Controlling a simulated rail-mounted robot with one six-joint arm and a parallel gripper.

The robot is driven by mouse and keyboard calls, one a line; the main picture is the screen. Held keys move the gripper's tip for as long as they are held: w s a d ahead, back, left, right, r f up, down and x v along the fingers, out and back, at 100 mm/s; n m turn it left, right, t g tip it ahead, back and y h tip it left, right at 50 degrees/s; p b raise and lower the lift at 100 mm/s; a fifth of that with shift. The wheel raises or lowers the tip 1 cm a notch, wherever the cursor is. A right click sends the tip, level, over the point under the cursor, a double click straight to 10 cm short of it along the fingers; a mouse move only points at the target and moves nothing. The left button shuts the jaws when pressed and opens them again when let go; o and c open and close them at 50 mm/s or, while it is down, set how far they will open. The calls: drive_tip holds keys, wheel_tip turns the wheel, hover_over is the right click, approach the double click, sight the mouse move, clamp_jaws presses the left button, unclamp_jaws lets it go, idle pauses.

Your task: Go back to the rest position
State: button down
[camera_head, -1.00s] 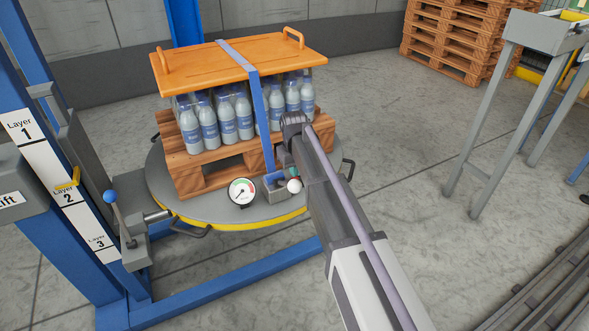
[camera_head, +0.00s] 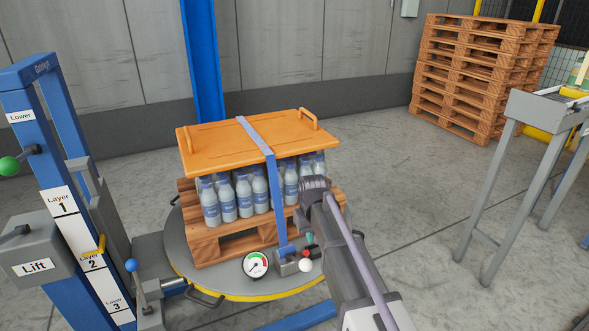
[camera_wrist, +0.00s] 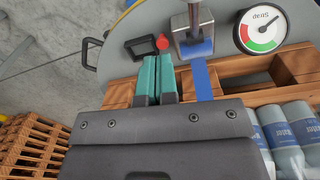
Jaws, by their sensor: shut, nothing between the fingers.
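My gripper (camera_wrist: 156,78) shows in the wrist view with its two teal fingers together and nothing between them. In the head view my gripper (camera_head: 309,238) is mostly hidden behind my arm, above the right front of the round turntable (camera_head: 205,284). The strap tensioner (camera_head: 288,266), with a white ball knob, sits just left of the fingers. It also shows in the wrist view (camera_wrist: 191,28), beyond the fingertips. I cannot tell whether the fingers touch anything.
A wooden pallet (camera_head: 206,243) on the turntable carries several bottles (camera_head: 244,194) under an orange lid (camera_head: 205,150) held by a blue strap (camera_head: 274,190). A gauge (camera_head: 256,264) stands in front. The lift column (camera_head: 57,165) is left, stacked pallets (camera_head: 470,75) back right. Floor between is clear.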

drive_tip(key=s+d+m, duration=0.1)
drive_tip(key=s+d, duration=0.2)
drive_tip(key=s, duration=0.7)
drive_tip(key=s+d+m, duration=0.2)
drive_tip(key=s+d, duration=0.2)
drive_tip(key=s, duration=0.7)
wheel_tip(320, 180, up, 14)
drive_tip(key=d+p, duration=0.1)
drive_tip(key=p, duration=1.3)
drive_tip(key=shift+s+d, duration=0.2)
drive_tip(key=shift+s, duration=0.15)
